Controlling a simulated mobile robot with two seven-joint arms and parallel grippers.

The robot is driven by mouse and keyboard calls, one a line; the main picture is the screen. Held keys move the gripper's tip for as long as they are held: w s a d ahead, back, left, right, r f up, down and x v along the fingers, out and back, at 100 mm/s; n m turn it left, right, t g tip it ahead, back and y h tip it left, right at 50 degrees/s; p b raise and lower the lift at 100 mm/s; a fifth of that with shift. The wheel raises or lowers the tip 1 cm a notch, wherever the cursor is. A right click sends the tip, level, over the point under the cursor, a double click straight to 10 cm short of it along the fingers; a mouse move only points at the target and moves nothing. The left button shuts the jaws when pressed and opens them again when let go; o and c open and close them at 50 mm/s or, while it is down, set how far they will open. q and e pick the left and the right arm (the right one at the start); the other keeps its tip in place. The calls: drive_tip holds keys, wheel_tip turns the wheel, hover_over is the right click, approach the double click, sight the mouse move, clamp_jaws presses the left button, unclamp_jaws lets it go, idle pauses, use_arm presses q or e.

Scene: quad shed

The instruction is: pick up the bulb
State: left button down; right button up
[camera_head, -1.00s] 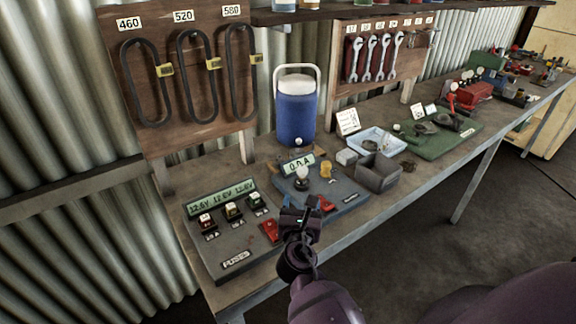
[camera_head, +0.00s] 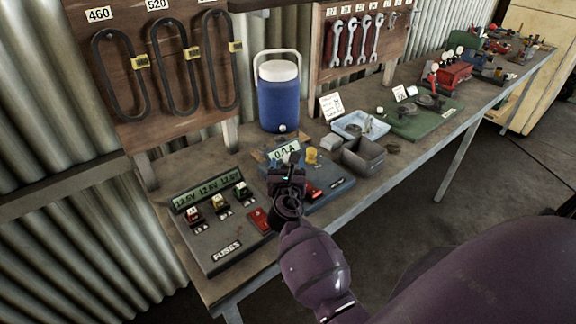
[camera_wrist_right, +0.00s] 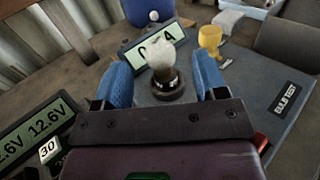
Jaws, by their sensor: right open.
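The bulb (camera_wrist_right: 162,58) is white and rounded and stands upright in a dark round socket (camera_wrist_right: 169,84) on the blue-grey bulb test board (camera_wrist_right: 235,95). My right gripper (camera_wrist_right: 165,75) is open, with its blue fingers to the left and right of the bulb in the wrist view and a gap on each side. In the head view my right gripper (camera_head: 288,165) is over the test board (camera_head: 335,186), and it mostly hides the bulb and socket. A display reading 0.0 A (camera_head: 284,151) stands behind the bulb. My left gripper is not in view.
A yellow part (camera_head: 311,155) and a red switch (camera_head: 312,190) are on the test board. The fuses board (camera_head: 228,236) lies to the left. A blue cooler (camera_head: 279,103) stands behind, and a grey bin (camera_head: 363,157) and light blue tray (camera_head: 360,124) are to the right.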

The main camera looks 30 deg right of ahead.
drive_tip(key=shift+x, duration=1.5)
drive_tip(key=c, duration=1)
